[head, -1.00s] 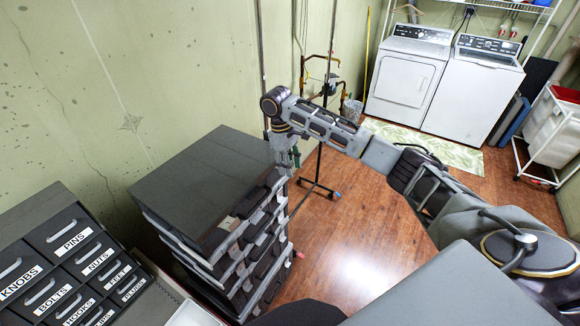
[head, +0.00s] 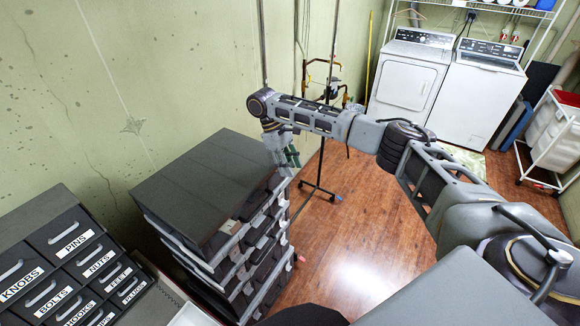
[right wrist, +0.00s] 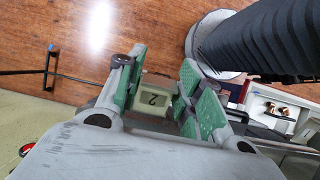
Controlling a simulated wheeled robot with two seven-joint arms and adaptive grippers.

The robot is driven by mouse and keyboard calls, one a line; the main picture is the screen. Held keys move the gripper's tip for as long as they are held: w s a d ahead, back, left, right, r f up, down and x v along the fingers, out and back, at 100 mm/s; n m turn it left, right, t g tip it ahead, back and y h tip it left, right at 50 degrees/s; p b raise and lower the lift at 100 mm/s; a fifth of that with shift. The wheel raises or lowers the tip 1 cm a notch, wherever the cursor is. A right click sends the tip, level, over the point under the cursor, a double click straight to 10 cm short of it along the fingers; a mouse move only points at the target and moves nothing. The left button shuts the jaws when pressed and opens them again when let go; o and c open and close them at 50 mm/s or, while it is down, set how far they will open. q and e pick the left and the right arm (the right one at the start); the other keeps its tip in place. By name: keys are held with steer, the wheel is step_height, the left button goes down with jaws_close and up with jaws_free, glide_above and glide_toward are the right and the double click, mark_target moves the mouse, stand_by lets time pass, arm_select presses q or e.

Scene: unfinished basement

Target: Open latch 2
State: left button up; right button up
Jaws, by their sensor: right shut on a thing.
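A stack of dark cases (head: 200,185) with grey latches along its right side stands against the wall in the head view. My right gripper (head: 290,155) reaches down at the stack's far right corner, small and partly hidden by its own wrist. In the right wrist view, the green-padded fingers of my right gripper (right wrist: 163,62) stand on either side of a small beige latch (right wrist: 153,98) labelled 2. The gripper is shut on this latch. How far the latch is turned cannot be told. My left gripper is not in view.
A labelled drawer cabinet (head: 65,250) stands left of the stack. A thin stand (head: 318,165) is just beyond my right gripper. A washer and dryer (head: 410,75) are at the back, with a white cart (head: 550,140) at right. The wooden floor between is clear.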

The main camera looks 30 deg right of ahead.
steer(key=shift+o, duration=0.2)
stand_by(0.5)
steer(key=o, duration=0.9)
steer(key=shift+w+a+r, duration=0.1)
steer(key=shift+r, duration=0.1)
steer(key=v, duration=1.1)
steer(key=shift+w+a+r, duration=0.2)
steer(key=shift+w, duration=0.1)
